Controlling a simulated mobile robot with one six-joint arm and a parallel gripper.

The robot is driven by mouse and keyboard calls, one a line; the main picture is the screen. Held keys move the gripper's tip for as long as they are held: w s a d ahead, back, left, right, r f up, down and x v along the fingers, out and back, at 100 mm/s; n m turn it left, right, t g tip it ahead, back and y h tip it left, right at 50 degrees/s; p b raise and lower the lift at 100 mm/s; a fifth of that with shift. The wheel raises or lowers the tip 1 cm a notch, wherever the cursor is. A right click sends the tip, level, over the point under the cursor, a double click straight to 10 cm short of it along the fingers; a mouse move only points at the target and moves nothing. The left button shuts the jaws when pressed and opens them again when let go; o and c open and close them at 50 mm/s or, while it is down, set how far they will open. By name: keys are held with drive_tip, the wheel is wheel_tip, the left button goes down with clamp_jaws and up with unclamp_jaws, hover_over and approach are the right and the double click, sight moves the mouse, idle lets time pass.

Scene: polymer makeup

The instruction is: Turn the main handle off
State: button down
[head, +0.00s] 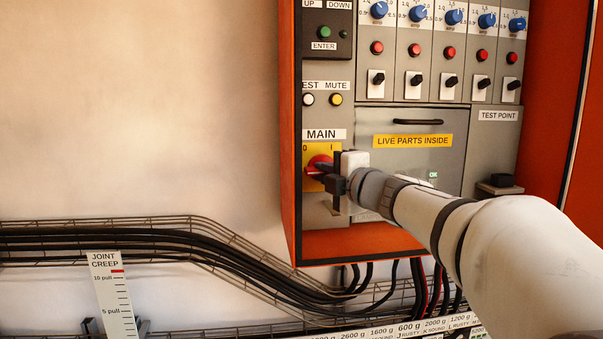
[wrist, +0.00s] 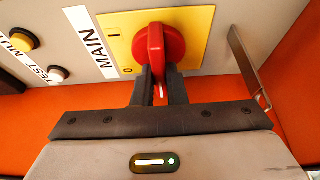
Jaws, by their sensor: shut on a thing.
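The main handle is a red rotary knob (wrist: 156,45) on a yellow plate (wrist: 195,22) marked I and 0, beside the MAIN label. In the head view the red handle (head: 316,166) sits low on the left of the panel, partly hidden by my gripper (head: 328,176). In the wrist view my gripper (wrist: 159,82) has its two dark fingers on either side of the handle's raised grip, shut on it. The grip runs up and down in that view, and a white mark shows on its lower end between the fingers.
An orange cabinet edge (head: 291,150) borders the panel on the left. A hatch marked LIVE PARTS INSIDE (head: 420,165) is right of the handle, near my arm. Blue knobs, red buttons and black toggles are above. A cable tray (head: 130,239) runs below; the wall left is bare.

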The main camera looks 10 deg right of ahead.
drive_tip(key=c, duration=1.5)
unclamp_jaws()
drive_tip(key=shift+o, duration=0.2)
drive_tip(key=v, duration=0.7)
drive_tip(key=shift+s, duration=0.4)
drive_tip(key=shift+d, duration=0.15)
